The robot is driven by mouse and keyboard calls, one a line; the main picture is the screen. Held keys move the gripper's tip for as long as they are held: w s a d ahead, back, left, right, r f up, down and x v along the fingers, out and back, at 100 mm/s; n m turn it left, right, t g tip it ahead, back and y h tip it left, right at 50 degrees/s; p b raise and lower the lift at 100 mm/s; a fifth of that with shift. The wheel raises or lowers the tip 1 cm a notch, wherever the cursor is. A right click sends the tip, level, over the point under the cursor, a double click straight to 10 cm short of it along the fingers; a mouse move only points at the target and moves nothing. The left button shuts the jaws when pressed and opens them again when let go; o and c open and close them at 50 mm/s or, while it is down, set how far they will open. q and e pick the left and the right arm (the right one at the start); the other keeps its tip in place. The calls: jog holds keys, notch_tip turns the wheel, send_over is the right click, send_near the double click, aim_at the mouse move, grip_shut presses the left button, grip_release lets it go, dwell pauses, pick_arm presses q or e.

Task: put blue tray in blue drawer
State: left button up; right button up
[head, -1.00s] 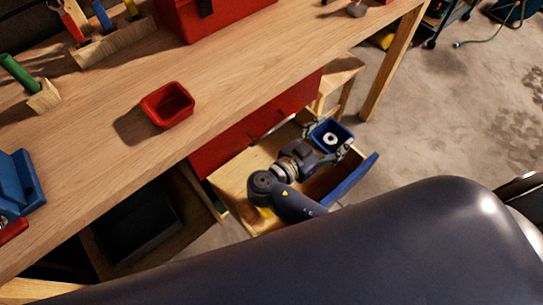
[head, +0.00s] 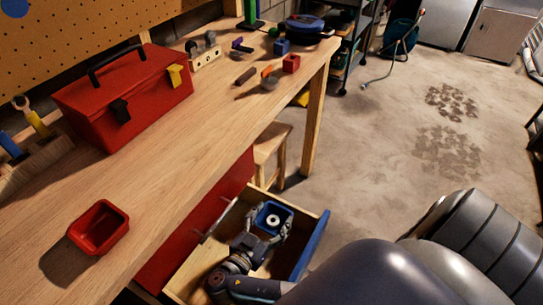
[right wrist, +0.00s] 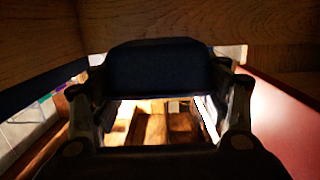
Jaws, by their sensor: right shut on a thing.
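The small blue tray (head: 272,218), holding a white ring-shaped piece (head: 273,221), is at the far end of the open drawer in the head view. My right gripper (head: 266,235) is shut on it, reaching in from the near side. The wooden drawer has a blue front (head: 313,246) and is pulled out from under the workbench. I cannot tell whether the tray touches the drawer bottom. In the right wrist view the tray (right wrist: 155,70) shows as a dark blue shape between the fingers. My left gripper is not in view.
A red tray (head: 99,228) and a red toolbox (head: 125,95) stand on the workbench (head: 190,150). Small blocks and tools lie at its far end. A wooden stool (head: 270,150) stands beyond the drawer. The concrete floor (head: 390,190) to the right is largely clear.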

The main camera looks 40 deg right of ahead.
jog(key=shift+f, duration=0.6)
jog(key=shift+f+b, duration=0.3)
jog(key=shift+b, duration=0.05)
jog(key=shift+f+b, duration=0.3)
jog(key=shift+b, duration=0.1)
jog(key=o, duration=1)
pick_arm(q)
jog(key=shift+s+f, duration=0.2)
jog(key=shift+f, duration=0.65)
pick_arm(e)
jog(key=shift+o, duration=0.2)
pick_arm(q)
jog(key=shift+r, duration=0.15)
pick_arm(e)
jog(key=shift+r, duration=0.1)
